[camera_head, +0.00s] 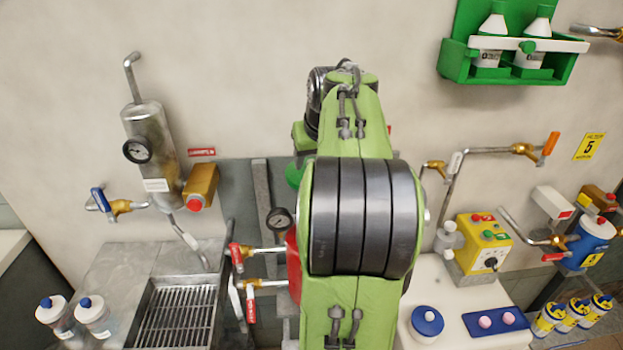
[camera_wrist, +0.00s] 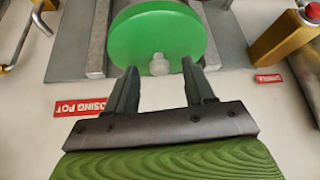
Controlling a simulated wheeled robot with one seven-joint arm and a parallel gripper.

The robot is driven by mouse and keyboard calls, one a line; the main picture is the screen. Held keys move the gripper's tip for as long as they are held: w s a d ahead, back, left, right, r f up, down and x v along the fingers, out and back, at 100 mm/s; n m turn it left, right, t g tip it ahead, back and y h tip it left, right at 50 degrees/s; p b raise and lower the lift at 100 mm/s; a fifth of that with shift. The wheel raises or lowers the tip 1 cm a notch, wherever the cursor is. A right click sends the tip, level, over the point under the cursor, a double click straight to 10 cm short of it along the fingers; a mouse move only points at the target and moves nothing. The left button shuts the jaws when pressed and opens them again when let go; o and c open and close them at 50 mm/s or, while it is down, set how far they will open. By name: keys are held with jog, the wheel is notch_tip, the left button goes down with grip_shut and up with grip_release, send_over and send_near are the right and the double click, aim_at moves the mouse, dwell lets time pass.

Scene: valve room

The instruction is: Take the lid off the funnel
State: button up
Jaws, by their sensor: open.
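The round green lid (camera_wrist: 160,38) fills the upper middle of the wrist view, with a small pale knob (camera_wrist: 159,65) near its lower edge. My gripper (camera_wrist: 159,70) is open. In the picture its two dark fingertips stand on either side of the knob; I cannot tell whether they touch it. In the head view only a green sliver of what looks like the lid (camera_head: 294,176) shows left of my arm. The funnel itself cannot be made out; the lid and my arm hide that area. My gripper is hidden in the head view.
A pressure gauge (camera_head: 279,219) and red-handled valves (camera_head: 240,253) sit left of my arm. A steel cylinder (camera_head: 152,150) with a yellow box (camera_head: 200,187) is farther left. A yellow control box (camera_head: 482,245) stands right. A red sign (camera_wrist: 85,107) is near my gripper.

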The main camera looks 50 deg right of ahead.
jog(key=shift+w+d+f, duration=0.2)
jog(key=shift+f, duration=0.2)
jog(key=shift+a+r, duration=0.1)
jog(key=shift+s, duration=0.1)
jog(key=shift+c, duration=1)
grip_shut()
